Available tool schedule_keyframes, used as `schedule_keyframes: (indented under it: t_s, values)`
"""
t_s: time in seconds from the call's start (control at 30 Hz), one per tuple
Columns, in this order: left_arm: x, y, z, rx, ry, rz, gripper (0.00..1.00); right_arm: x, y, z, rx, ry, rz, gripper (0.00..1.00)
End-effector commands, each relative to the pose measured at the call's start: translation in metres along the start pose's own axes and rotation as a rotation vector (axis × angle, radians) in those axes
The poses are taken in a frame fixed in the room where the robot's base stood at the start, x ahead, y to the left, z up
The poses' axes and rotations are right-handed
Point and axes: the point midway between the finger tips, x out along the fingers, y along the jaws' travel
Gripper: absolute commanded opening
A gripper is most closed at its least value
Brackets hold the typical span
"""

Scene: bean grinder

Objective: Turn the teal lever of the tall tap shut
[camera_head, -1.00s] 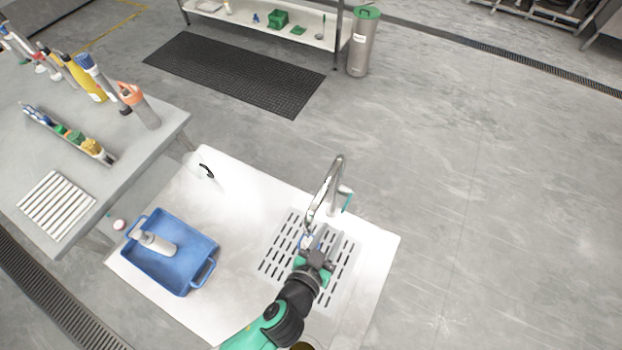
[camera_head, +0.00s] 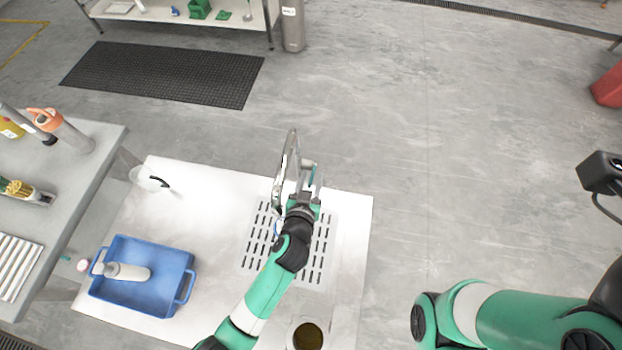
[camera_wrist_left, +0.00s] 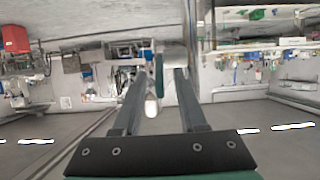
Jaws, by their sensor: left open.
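The tall chrome tap (camera_head: 284,165) stands at the back of the white counter (camera_head: 215,195). Its teal lever (camera_head: 312,177) shows as a small strip on the tap's right side. My left gripper (camera_head: 308,188) is at the tap, in front of the lever, with its fingers pointing away toward it. In the left wrist view the fingers (camera_wrist_left: 157,95) are apart, and the upright teal lever (camera_wrist_left: 159,78) appears between their tips; I cannot tell whether they touch it. Nothing is gripped. My right arm is at the right; its gripper is out of view.
A slotted drain grate (camera_head: 262,240) lies below the tap. A blue tray (camera_head: 150,305) with a pale bottle (camera_head: 128,272) sits at the left of the counter. A round container with dark contents (camera_head: 307,336) is at the front.

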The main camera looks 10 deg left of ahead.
Motion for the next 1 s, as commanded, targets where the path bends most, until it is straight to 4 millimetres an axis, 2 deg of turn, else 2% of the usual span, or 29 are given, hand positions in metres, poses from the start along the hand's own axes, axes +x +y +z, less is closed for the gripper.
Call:
schedule_keyframes:
  t_s: [0.17,0.3,0.4,1.0]
  values:
    - [-0.0003,-0.0001,-0.0002,0.0,0.0,0.0,0.39,0.0003,0.0,-0.0004,0.0,0.0,0.0,0.53]
    - [-0.0004,-0.0001,-0.0001,0.0,0.0,0.0,0.14,0.0003,0.0,-0.0004,0.0,0.0,0.0,0.53]
    - [-0.0005,-0.0001,0.0,0.0,0.0,0.0,0.0,0.0003,0.0,-0.0004,0.0,0.0,0.0,0.53]
    - [-0.0006,0.0,0.0001,0.0,0.0,0.0,0.0,0.0003,0.0,-0.0003,0.0,0.0,0.0,0.53]
